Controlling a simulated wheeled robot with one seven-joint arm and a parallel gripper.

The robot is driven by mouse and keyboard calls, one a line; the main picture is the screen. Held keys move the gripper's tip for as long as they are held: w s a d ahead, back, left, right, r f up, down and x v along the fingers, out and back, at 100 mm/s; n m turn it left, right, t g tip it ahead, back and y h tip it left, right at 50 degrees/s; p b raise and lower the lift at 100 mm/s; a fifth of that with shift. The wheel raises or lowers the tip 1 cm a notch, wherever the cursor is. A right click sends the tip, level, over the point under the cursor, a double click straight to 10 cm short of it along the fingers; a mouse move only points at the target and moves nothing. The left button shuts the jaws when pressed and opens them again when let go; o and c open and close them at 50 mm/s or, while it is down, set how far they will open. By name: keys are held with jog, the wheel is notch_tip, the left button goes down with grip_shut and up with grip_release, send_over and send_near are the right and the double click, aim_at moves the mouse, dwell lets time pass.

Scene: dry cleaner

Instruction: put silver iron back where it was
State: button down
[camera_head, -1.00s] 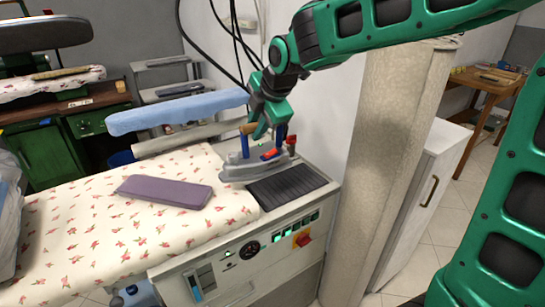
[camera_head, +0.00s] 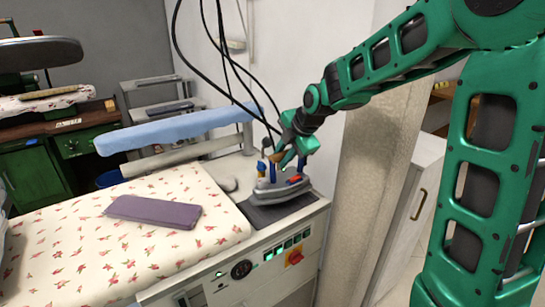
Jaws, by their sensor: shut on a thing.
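The silver iron (camera_head: 280,189) has a grey body with blue and red parts. It is over the dark ribbed rest pad (camera_head: 306,204) at the right end of the ironing table. My gripper (camera_head: 281,160) is shut on the iron's handle from above, and its fingers hide part of the handle. The iron looks level and at or very near the pad; I cannot tell if it touches.
The floral ironing board (camera_head: 75,235) bears a purple pad (camera_head: 154,211). A blue sleeve board (camera_head: 180,130) stands behind it. Black cables (camera_head: 226,60) hang close behind my gripper. A beige column (camera_head: 358,180) and a white cabinet (camera_head: 415,190) stand to the right.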

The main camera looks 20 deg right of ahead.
aim_at(282, 178)
jog(key=shift+w+f, duration=0.1)
jog(key=shift+f, duration=1.7)
jog(key=c, duration=1.5)
grip_release()
jog(key=shift+f, duration=0.25)
jog(key=shift+c, duration=0.2)
jog(key=v, duration=1.2)
